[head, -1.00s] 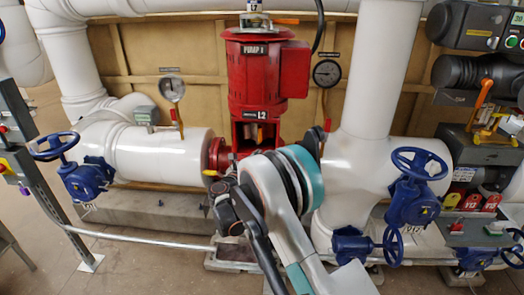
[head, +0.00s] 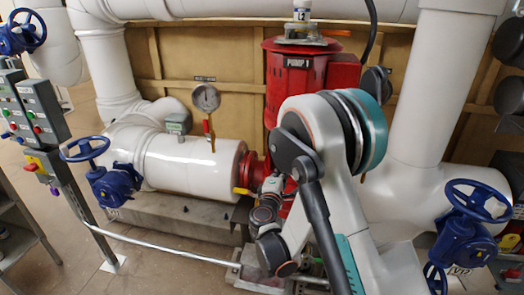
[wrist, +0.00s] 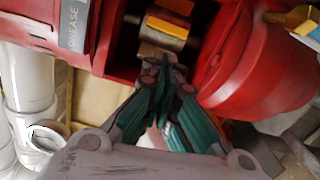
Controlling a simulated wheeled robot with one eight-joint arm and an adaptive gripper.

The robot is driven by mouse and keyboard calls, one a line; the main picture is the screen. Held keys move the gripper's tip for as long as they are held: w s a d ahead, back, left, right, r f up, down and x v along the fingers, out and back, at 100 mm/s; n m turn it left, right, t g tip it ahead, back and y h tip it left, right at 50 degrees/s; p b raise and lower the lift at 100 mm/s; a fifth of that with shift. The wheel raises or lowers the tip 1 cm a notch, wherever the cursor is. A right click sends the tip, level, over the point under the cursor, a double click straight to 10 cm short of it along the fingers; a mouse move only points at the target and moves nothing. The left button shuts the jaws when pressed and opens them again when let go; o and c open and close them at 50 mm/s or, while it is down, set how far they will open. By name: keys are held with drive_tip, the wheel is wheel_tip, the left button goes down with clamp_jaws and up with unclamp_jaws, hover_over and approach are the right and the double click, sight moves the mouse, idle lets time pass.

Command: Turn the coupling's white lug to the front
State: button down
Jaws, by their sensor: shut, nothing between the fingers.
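The red pump (head: 283,75) stands upright in the head view, its coupling window hidden behind my arm. In the wrist view the grey coupling (wrist: 163,43) shows inside the red housing (wrist: 232,75), with an orange-yellow lug (wrist: 168,22) on it. A pale tan piece sits low on the coupling, just beyond my fingertips; I cannot tell whether it is the white lug. My gripper (wrist: 163,70) is shut and empty, its green fingers pointing at the coupling from just outside the window. I cannot tell whether the tips touch it.
A white pipe (head: 185,165) joins the pump's left side; a thick white pipe (head: 435,90) rises at right. Blue valve wheels (head: 85,149) stand on both sides. A gauge (head: 206,98) hangs behind. Open floor lies at front left.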

drive_tip(key=shift+m, duration=0.5)
drive_tip(key=x, duration=0.5)
drive_tip(key=b+x, duration=0.1)
drive_tip(key=x, duration=0.3)
drive_tip(key=shift+w+r, duration=0.2)
drive_tip(key=shift+w, duration=0.15)
drive_tip(key=shift+s+d+f+b, duration=0.1)
drive_tip(key=shift+s+d+b, duration=0.2)
drive_tip(key=shift+d+b, duration=0.3)
drive_tip(key=shift+s, duration=0.1)
